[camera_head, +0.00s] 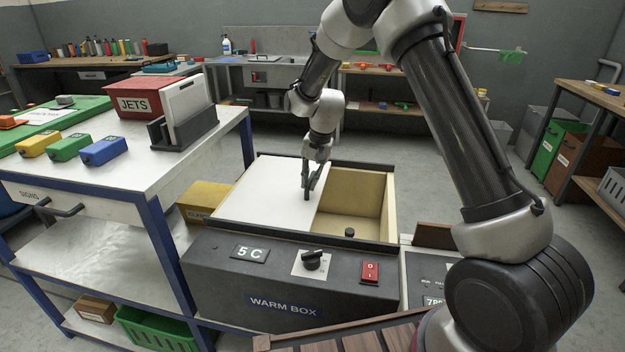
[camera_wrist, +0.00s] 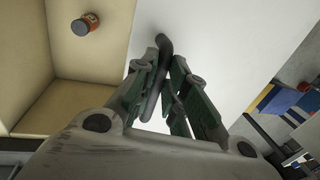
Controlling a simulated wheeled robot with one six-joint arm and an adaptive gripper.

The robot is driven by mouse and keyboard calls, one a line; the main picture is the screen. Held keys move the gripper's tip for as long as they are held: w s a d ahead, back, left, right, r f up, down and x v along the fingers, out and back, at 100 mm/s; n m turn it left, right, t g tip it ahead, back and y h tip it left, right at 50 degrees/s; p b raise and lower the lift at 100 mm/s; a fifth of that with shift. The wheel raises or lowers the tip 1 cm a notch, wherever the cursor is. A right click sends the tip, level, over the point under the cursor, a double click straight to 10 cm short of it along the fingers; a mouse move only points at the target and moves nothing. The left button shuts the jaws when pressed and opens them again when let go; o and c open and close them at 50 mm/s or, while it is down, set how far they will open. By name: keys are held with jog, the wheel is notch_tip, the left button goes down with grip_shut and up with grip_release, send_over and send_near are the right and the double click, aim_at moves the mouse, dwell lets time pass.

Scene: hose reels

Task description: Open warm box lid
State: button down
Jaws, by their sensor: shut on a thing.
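The warm box (camera_head: 280,285) stands in front of me with its label on the dark front panel. Its white lid (camera_head: 265,190) covers the left part of the top, and the right part is open, showing the pale yellow inside (camera_head: 360,195). My gripper (camera_head: 308,192) is at the lid's right edge. In the wrist view my gripper (camera_wrist: 165,75) is shut on the dark lid handle (camera_wrist: 164,48), which stands on the white lid (camera_wrist: 215,40). The handle is mostly hidden by the fingers in the head view.
A small orange-brown jar (camera_wrist: 85,24) sits inside the open part of the box. A blue-framed workbench (camera_head: 140,165) with blocks and a red JETS box (camera_head: 140,97) stands close on the left. A dial (camera_head: 313,260) and red switch (camera_head: 370,271) are on the front panel.

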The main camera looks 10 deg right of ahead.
jog(key=c, duration=1.5)
grip_release()
jog(key=shift+o, duration=0.2)
jog(key=shift+r, duration=0.1)
notch_tip(320, 180, up, 12)
jog(key=d, duration=0.2)
jog(key=shift+s+f, duration=0.2)
jog(key=shift+s, duration=0.25)
jog(key=shift+d, duration=0.1)
jog(key=s+d+r+n+t, duration=0.1)
jog(key=s+d+r, duration=0.3)
jog(key=s, duration=0.8)
jog(key=s+d+r+n+t+h, duration=0.1)
jog(key=s+d+r, duration=0.3)
jog(key=s+d, duration=0.4)
jog(key=s+d+r+n+t+h, duration=0.1)
jog(key=s+d+r, duration=0.4)
jog(key=s, duration=1.2)
jog(key=shift+d+n+t, duration=0.3)
jog(key=shift+d+n, duration=0.5)
jog(key=shift+d, duration=0.3)
